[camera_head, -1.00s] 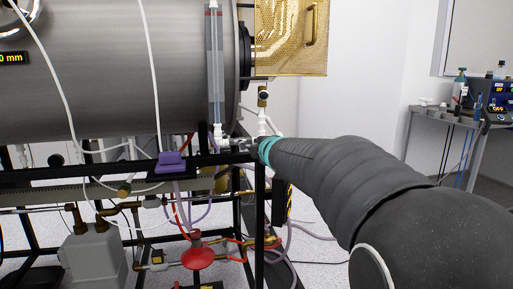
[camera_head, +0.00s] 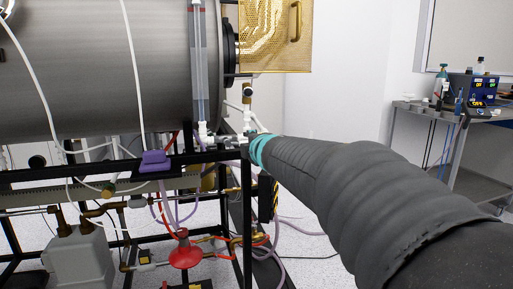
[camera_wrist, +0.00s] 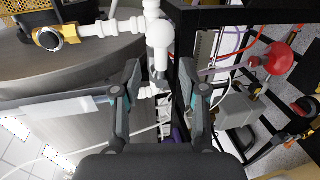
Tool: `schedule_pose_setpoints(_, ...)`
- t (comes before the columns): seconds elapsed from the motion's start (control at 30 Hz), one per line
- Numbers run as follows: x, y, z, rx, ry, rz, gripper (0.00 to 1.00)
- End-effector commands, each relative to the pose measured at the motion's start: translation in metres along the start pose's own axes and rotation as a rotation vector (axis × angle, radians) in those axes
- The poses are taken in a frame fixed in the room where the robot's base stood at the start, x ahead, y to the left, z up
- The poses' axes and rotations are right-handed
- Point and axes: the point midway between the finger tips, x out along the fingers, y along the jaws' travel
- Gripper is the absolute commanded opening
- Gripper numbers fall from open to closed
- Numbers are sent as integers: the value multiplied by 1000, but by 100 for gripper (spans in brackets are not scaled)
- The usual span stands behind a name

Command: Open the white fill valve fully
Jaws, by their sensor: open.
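White fittings with pipe stubs (camera_wrist: 160,38) show at the top middle of the wrist view, just ahead of my fingertips. They look like the white fill valve, but its handle is not clear. My gripper (camera_wrist: 159,70) is open, one finger on each side of a narrow gap, with a thin grey-white stem between the fingertips. I cannot tell whether either finger touches it. In the head view, my gripper (camera_head: 228,142) is small, beside the white fittings (camera_head: 205,132) under the clear vertical tube. My arm's teal ring partly hides the area.
The steel chamber (camera_head: 90,70) is close at the left, above a black frame (camera_head: 75,172). A purple block (camera_head: 154,161) sits on the frame and a red funnel-like part (camera_head: 185,254) is below. Hoses crowd the frame. Open floor lies before the side table (camera_head: 465,117).

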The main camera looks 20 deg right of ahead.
Motion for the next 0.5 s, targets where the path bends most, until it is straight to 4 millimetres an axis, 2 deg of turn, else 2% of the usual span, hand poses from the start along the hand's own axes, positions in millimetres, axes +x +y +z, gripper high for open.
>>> schedule_pose_setpoints(0.03, -10, 0, 0, -1, -1, 1, 42)
schedule_pose_setpoints(0.23, -40, 0, 2, -1, -3, 1, 42)
schedule_pose_setpoints(0.5, -63, 0, 1, 0, -2, 0, 42)
